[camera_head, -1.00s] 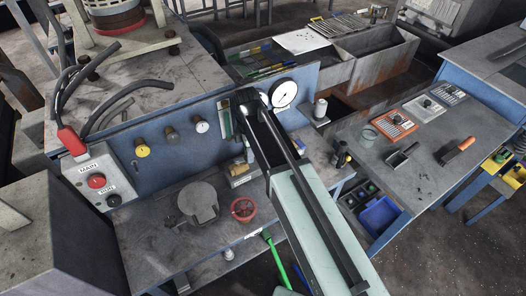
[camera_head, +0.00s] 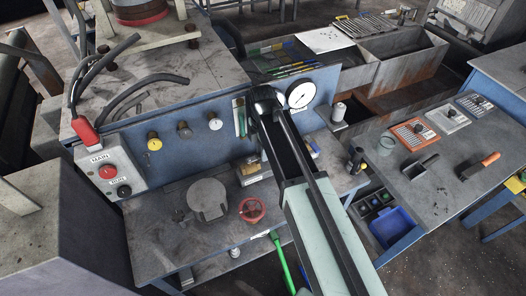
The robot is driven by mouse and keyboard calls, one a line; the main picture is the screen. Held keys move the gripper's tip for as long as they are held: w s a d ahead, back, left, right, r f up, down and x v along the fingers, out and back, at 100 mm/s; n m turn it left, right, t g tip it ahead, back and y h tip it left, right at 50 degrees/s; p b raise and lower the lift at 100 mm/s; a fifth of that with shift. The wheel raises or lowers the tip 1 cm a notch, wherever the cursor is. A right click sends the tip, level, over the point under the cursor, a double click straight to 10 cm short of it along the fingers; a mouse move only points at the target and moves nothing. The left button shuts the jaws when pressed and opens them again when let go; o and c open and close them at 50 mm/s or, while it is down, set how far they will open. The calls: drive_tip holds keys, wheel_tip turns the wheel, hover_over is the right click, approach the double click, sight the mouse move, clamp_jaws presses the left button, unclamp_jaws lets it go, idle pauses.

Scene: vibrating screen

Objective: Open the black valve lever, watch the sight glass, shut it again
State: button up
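My arm reaches from the bottom right to the blue panel, and my gripper (camera_head: 262,97) is at the panel, just left of the round white gauge. Its fingers are dark and seen from behind, so I cannot tell whether they are open or shut. The black valve lever cannot be made out; my gripper and arm cover that part of the panel. A narrow pale plate with a green strip, apparently the sight glass (camera_head: 240,117), shows directly left of my gripper. I cannot read a level in it.
The gauge (camera_head: 301,94) is close on the right of my gripper. Yellow, dark and white knobs (camera_head: 155,143) line the panel to the left. A red handwheel (camera_head: 252,210) and a round grey lid (camera_head: 207,200) are on the bench below. A switch box (camera_head: 110,172) is at the left.

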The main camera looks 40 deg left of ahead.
drive_tip(key=shift+o, duration=1.2)
drive_tip(key=shift+s+a, duration=0.15)
drive_tip(key=shift+s, duration=0.05)
wheel_tip(320, 180, up, 8)
drive_tip(key=p, duration=0.8)
drive_tip(key=shift+f, duration=0.15)
